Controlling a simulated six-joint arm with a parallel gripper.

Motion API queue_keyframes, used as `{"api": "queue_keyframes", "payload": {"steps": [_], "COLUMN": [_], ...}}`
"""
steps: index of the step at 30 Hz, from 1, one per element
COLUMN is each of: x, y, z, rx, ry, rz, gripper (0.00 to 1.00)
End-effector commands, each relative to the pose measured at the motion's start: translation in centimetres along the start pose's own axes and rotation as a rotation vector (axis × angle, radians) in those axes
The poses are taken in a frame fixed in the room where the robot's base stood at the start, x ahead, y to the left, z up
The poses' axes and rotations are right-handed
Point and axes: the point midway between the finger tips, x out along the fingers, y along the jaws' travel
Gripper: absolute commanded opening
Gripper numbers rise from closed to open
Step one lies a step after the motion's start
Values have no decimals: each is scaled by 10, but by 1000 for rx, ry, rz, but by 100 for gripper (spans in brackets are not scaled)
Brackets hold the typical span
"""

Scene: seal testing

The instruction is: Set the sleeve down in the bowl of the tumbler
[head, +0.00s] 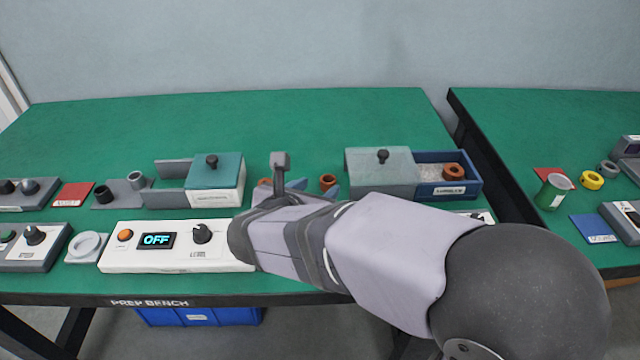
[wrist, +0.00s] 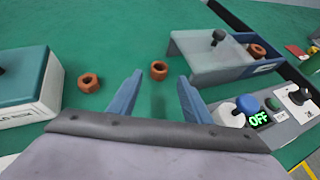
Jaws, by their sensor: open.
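Several brown ring-shaped pieces are in view, and I cannot tell which is the sleeve. A round one (wrist: 158,70) lies on the green bench just beyond my gripper (wrist: 160,77); it also shows in the head view (head: 328,182). A hex-sided one (wrist: 88,82) lies to the left, mostly hidden in the head view. A third (head: 453,171) sits in the blue box. My gripper's blue fingers are apart with nothing between them. No part is clearly the tumbler; a white round dish (head: 87,247) stands beside the white OFF unit (head: 175,247).
A teal-lidded box (head: 215,180) stands left of my gripper. A grey sliding cover (head: 380,172) adjoins the blue box (head: 470,188) on the right. A second OFF unit (wrist: 265,120) stands at right, mostly hidden by my arm in the head view. The bench's back is clear.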

Motion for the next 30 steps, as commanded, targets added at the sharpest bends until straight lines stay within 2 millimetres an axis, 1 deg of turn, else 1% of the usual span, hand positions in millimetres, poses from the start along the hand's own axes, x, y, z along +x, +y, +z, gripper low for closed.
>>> {"api": "queue_keyframes", "payload": {"steps": [2, 3, 4, 15, 17, 19, 23, 26, 27, 29, 30], "x": [-2, -3, -3, -2, -2, -1, 4, 10, 13, 17, 20], "y": [0, 0, 0, 0, -1, -2, -7, -15, -19, -25, -29], "z": [0, 0, 0, 0, 3, 11, 37, 59, 67, 77, 83], "rx": [0, 0, 0, 3, 17, 59, 223, 426, 520, 667, 769], "ry": [0, 1, 1, 1, 1, 1, 1, 7, 11, 17, 21], "rz": [0, 0, -1, -2, -9, -30, -105, -196, -240, -307, -356], "gripper": [45, 35, 31, 31, 31, 31, 31, 31, 31, 31, 31]}}
